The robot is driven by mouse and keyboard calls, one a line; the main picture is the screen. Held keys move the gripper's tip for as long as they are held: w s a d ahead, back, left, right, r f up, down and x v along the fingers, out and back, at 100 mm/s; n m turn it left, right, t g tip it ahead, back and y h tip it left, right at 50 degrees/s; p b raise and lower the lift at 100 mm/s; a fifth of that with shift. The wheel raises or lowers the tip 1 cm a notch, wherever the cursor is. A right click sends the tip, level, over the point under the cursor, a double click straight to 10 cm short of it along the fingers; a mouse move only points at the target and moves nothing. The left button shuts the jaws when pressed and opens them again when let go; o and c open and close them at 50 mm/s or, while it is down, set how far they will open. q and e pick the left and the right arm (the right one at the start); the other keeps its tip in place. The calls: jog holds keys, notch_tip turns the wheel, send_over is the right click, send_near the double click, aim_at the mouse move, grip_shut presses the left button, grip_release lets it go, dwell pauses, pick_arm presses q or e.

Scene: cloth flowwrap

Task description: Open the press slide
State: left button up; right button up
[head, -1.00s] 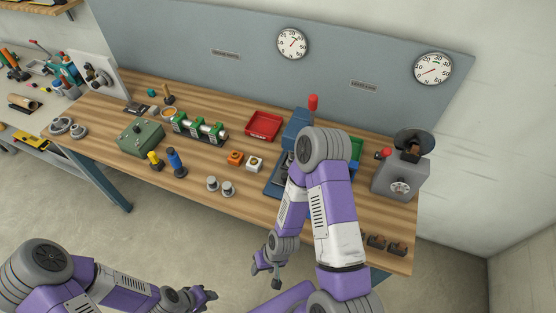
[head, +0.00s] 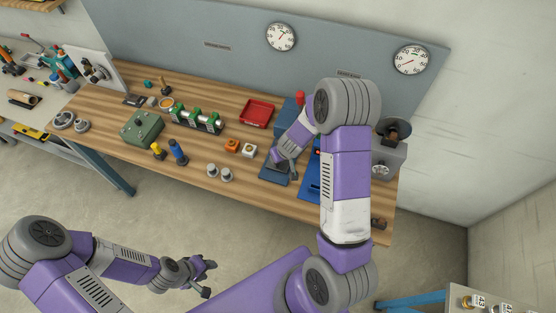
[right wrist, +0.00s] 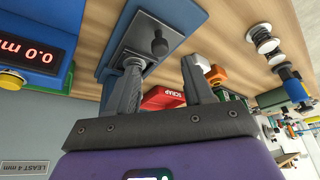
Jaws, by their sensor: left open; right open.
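The press is a blue body with a red-topped post (head: 300,98), partly hidden behind my right arm. Its blue base (head: 272,177) shows at the front. In the right wrist view, a grey plate with a dark round knob (right wrist: 159,42) lies on the blue base (right wrist: 185,12); I take this plate for the slide. My right gripper (right wrist: 162,68) is open, its two fingers apart and pointing toward the plate, with the knob beyond the gap between the tips. I cannot tell whether the left finger touches the plate. My left gripper (head: 208,278) is open and empty, off the bench's front.
A blue device with a red display (right wrist: 35,45) stands beside the press. A red scrap tray (head: 257,113), an orange block (head: 232,146) and a white block (head: 249,151) lie to the left. A grey machine with a dark funnel (head: 393,130) stands at right.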

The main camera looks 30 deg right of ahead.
jog(key=b+x, duration=0.1)
jog(key=x, duration=0.5)
jog(key=shift+f, duration=0.15)
jog(key=shift+c, duration=0.3)
grip_shut()
jog(key=shift+a, duration=0.1)
